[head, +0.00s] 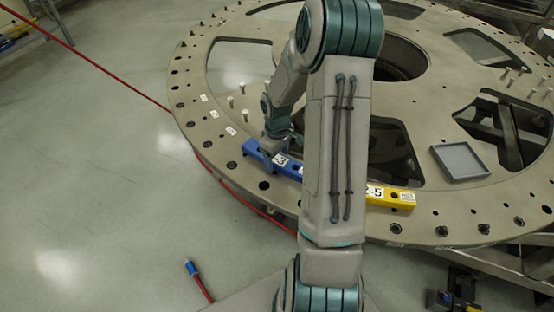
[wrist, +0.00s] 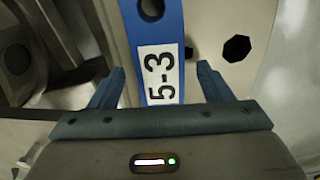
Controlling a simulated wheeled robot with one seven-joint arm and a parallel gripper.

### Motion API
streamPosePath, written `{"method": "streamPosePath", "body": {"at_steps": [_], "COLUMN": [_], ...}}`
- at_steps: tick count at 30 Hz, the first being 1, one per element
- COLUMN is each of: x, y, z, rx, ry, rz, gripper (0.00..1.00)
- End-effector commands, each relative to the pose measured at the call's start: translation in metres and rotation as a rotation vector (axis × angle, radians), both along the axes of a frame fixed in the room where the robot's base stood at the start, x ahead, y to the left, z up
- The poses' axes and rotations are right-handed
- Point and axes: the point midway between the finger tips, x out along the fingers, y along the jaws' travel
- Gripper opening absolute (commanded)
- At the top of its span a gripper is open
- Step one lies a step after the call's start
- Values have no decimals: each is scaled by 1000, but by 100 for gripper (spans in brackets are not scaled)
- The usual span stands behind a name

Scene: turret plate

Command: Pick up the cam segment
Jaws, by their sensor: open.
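The cam segment is likely one of two bars on the turret plate (head: 230,190); I cannot tell which the task means. The blue bar (head: 256,152) carries a white label ending in 3, and its right end is behind my arm. In the wrist view the blue bar (wrist: 158,28) shows a label reading 5-3 and a round hole. The yellow bar (head: 400,197) lies to the right of my arm, its label partly hidden. My gripper (wrist: 158,82) is open, with one finger on each side of the blue bar. Contact cannot be told.
A shallow grey tray (head: 460,161) lies on the plate at right. Several upright pins (head: 242,88) stand on the plate. Large openings break the plate's surface.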

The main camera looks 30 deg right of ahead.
Motion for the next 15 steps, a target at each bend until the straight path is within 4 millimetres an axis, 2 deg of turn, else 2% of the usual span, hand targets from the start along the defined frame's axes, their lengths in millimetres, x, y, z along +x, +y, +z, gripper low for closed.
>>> {"method": "streamPosePath", "body": {"at_steps": [3,9,10,15], "x": [0,0,0,0], "y": [1,0,0,0], "z": [-7,-8,-8,-7], "rx": [0,0,0,0], "ry": [0,0,0,0], "rz": [0,0,0,0], "gripper": [72,72,70,22]}}
